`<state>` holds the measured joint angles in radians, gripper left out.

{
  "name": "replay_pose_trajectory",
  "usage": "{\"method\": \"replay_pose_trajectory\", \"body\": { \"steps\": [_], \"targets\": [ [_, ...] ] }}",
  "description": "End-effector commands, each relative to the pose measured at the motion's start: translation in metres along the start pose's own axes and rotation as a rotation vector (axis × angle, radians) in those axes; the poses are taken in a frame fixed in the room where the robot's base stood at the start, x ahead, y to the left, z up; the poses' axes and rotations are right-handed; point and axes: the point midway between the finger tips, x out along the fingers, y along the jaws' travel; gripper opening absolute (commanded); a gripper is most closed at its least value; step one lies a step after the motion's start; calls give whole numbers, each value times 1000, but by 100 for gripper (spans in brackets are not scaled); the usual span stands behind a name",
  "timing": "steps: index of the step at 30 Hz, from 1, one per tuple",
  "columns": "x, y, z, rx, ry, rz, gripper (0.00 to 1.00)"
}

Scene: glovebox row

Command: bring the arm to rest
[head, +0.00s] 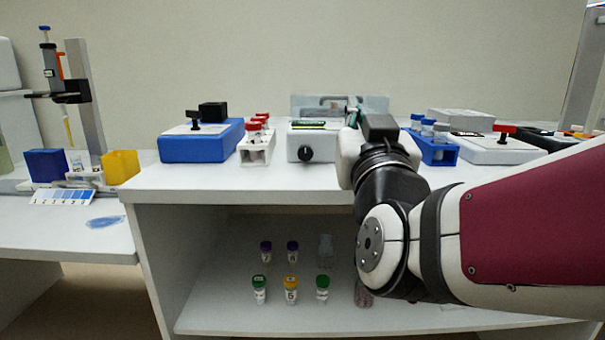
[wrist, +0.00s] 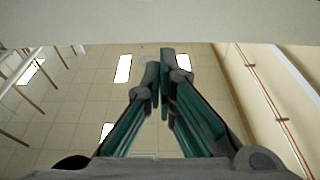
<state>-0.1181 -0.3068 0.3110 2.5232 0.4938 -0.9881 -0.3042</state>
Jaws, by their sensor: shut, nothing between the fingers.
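My gripper (wrist: 161,82) shows in the wrist view with its two grey and green fingers together at the tips and nothing between them. The fingers stand out against a tiled surface with bright white panels. In the head view my arm reaches in from the right, and its wrist is above the front edge of the white bench (head: 240,185). My wrist hides most of the gripper there; only a little dark and green shows behind it.
A blue box with a black knob (head: 201,142), a white rack with red-capped vials (head: 256,145), a white device with a dial (head: 312,142) and a blue rack (head: 436,150) stand near my wrist. Several capped vials (head: 291,287) stand on the shelf below. A pipette stand (head: 84,100) is at left.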

Motion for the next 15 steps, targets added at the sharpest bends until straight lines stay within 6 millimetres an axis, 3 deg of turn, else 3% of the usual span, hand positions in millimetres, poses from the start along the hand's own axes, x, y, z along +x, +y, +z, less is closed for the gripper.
{"method": "replay_pose_trajectory", "body": {
  "steps": [8, 15],
  "targets": [
    [-4, -2, 20, 4, -120, -43, 0],
    [-19, -1, 50, 6, -304, -95, 0]
  ]
}}
